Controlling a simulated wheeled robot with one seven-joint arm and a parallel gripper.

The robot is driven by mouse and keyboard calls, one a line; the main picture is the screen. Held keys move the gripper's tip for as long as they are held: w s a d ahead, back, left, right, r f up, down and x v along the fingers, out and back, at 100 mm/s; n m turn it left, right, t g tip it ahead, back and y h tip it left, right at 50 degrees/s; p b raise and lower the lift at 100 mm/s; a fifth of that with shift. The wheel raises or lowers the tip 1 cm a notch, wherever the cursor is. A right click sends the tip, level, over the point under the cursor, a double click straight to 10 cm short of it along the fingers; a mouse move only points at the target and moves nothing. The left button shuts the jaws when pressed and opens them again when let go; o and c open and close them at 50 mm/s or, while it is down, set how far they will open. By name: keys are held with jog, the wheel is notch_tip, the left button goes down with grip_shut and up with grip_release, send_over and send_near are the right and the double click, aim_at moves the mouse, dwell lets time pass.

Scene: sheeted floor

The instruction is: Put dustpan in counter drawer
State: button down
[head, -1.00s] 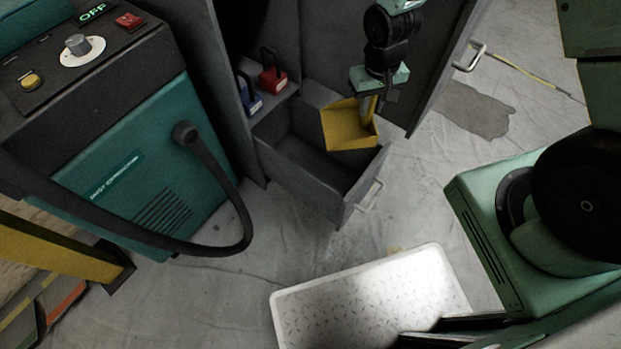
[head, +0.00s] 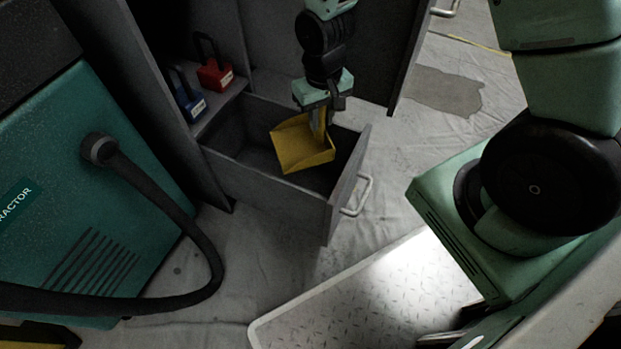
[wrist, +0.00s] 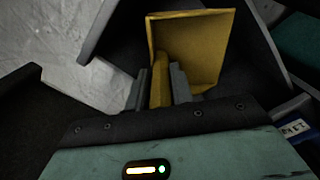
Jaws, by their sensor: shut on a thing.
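The yellow dustpan (head: 303,146) is held by my gripper (head: 319,112), which is shut on its handle. In the head view the pan hangs over the open drawer (head: 271,190), and its lower part appears to be within the drawer's outline; I cannot tell whether it touches the bottom. In the wrist view the dustpan (wrist: 195,55) points away from my gripper (wrist: 160,88), with its handle between the two fingers. The drawer is pulled out of a dark grey cabinet, and its inside looks otherwise empty where visible.
A red padlock-like item (head: 214,73) and a blue one (head: 188,103) stand on a ledge left of the drawer. A green extractor (head: 75,220) with a black hose (head: 190,215) is at left. A pale tread-plate platform (head: 350,300) lies in front. An open cabinet door stands behind right.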

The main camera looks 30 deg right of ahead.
notch_tip(320, 180, down, 22)
jog(key=b, duration=1.1)
jog(key=shift+f, duration=0.15)
jog(key=shift+f, duration=0.2)
jog(key=c, duration=1.2)
grip_release()
